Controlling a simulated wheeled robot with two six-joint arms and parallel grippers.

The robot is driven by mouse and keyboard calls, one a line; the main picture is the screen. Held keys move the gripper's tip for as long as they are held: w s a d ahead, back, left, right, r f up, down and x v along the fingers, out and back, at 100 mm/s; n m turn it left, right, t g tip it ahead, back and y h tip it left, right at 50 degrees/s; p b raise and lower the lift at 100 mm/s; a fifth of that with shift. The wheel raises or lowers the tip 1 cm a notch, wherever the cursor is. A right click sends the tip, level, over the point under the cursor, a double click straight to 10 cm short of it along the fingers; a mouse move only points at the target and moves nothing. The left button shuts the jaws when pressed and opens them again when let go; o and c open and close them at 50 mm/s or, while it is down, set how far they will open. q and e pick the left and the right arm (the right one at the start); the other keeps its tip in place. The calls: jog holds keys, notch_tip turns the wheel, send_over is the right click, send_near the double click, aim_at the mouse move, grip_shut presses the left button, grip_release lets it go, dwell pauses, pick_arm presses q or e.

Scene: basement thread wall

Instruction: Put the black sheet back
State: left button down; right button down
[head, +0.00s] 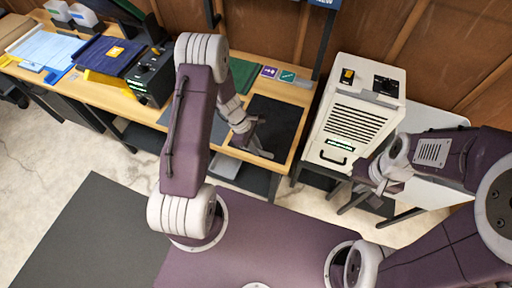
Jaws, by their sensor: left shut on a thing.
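The black sheet (282,118) is at the right end of the wooden table, and looks about level with its top. I cannot tell whether it touches the wood. My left gripper (262,142) is at the sheet's near left part and is shut on it; the fingertips are small and partly hidden by my arm. My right gripper (376,192) hangs in front of the white machine, away from the sheet; its fingers are too small to tell open from shut.
A dark green sheet (243,76) lies behind my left arm, beside a purple card (269,72) and a green card (288,76). The white machine (352,120) stands right of the table. A black device (150,78) and a blue cloth (105,55) are at left.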

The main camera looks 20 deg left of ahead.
pick_arm(q)
jog(key=shift+s, duration=0.1)
jog(key=c, duration=1.4)
grip_release()
jog(key=shift+f, duration=0.1)
jog(key=shift+r, duration=0.3)
jog(key=p+v, duration=0.1)
jog(key=v, duration=1.1)
jog(key=s+d+r+m+y, duration=0.1)
jog(key=s+r+m+y, duration=0.1)
jog(key=s+m, duration=0.3)
jog(key=s+d+r+m+t+y, duration=0.1)
jog(key=s+r+m, duration=0.3)
jog(key=m, duration=0.8)
jog(key=shift+s+d+r+y, duration=0.2)
jog(key=shift+s+d+y, duration=0.1)
jog(key=shift+s+y, duration=0.45)
